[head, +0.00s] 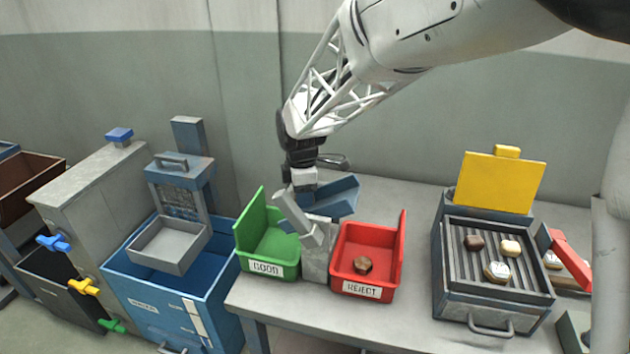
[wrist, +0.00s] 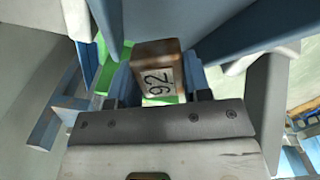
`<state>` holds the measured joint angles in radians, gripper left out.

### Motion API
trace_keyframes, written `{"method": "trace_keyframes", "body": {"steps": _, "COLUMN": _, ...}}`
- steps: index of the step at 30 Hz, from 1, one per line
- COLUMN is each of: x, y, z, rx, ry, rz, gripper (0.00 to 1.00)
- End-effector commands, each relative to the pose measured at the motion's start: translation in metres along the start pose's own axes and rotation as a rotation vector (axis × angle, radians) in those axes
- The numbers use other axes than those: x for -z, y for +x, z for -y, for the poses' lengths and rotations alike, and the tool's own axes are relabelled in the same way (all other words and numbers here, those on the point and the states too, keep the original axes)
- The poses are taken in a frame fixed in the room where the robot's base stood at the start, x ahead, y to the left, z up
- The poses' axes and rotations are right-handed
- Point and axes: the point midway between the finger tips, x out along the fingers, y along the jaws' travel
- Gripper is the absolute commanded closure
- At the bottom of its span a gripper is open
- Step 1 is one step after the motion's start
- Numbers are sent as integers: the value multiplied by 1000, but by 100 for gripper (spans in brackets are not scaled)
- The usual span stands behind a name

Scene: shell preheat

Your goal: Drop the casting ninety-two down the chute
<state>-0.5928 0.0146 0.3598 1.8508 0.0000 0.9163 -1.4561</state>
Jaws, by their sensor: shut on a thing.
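The brown casting with the label 92 (wrist: 157,70) shows between my fingers in the wrist view. My gripper (wrist: 158,92) is shut on it. In the head view my gripper (head: 303,183) points down at the top of a blue chute (head: 336,197) on a grey post. The casting cannot be made out there. In the wrist view blue sloping walls (wrist: 255,28) stand close around the casting. I cannot tell whether the casting touches them.
A green GOOD bin (head: 267,250) stands left of the post, a red REJECT bin (head: 346,262) with one brown casting (head: 362,265) right. A grooved tray (head: 480,285) with several castings and a raised yellow lid (head: 500,183) is further right. A blue cabinet (head: 160,315) stands left.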

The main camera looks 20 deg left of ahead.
Motion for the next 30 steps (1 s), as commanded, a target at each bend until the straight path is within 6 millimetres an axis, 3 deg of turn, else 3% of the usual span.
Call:
{"method": "trace_keyframes", "body": {"steps": 2, "x": 0, "y": 0, "z": 0, "rx": 0, "ry": 0, "rz": 0, "gripper": 82}}
{"method": "trace_keyframes", "body": {"steps": 3, "x": 0, "y": 0, "z": 0, "rx": 0, "ry": 0, "rz": 0, "gripper": 51}}
{"method": "trace_keyframes", "body": {"steps": 8, "x": 0, "y": 0, "z": 0, "rx": 0, "ry": 0, "rz": 0, "gripper": 27}}
{"method": "trace_keyframes", "body": {"steps": 20, "x": 0, "y": -5, "z": 0, "rx": 0, "ry": 0, "rz": 0, "gripper": 26}}
{"method": "trace_keyframes", "body": {"steps": 30, "x": 0, "y": -42, "z": -1, "rx": -2, "ry": 0, "rz": 0, "gripper": 26}}
